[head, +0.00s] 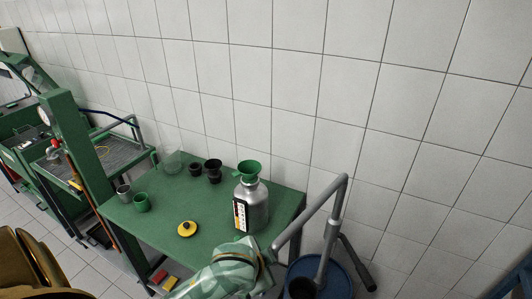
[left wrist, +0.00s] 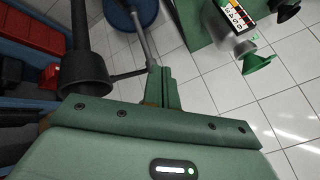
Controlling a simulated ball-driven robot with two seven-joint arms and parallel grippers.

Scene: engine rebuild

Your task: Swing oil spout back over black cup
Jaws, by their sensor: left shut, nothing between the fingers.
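The grey oil spout pipe (head: 312,212) rises from the blue drum (head: 341,277) right of the green table, bends at the top and slopes down left toward my left gripper. Two black cups, a larger (head: 214,171) and a smaller (head: 195,170), stand upright near the table's back edge; the spout's lower end is well away from them. My left gripper (left wrist: 164,88) is shut and empty in the left wrist view. In the head view its arm reaches in from below, beside the spout's lower end; I cannot tell whether they touch. My right gripper is out of view.
A silver bottle (head: 252,204) with a green funnel (head: 248,170) stands at the green table's (head: 165,210) right side. A yellow lid (head: 187,229), green cup (head: 142,203) and grey cup (head: 124,192) are left of it. A dark cylinder (left wrist: 85,72) is close by in the wrist view.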

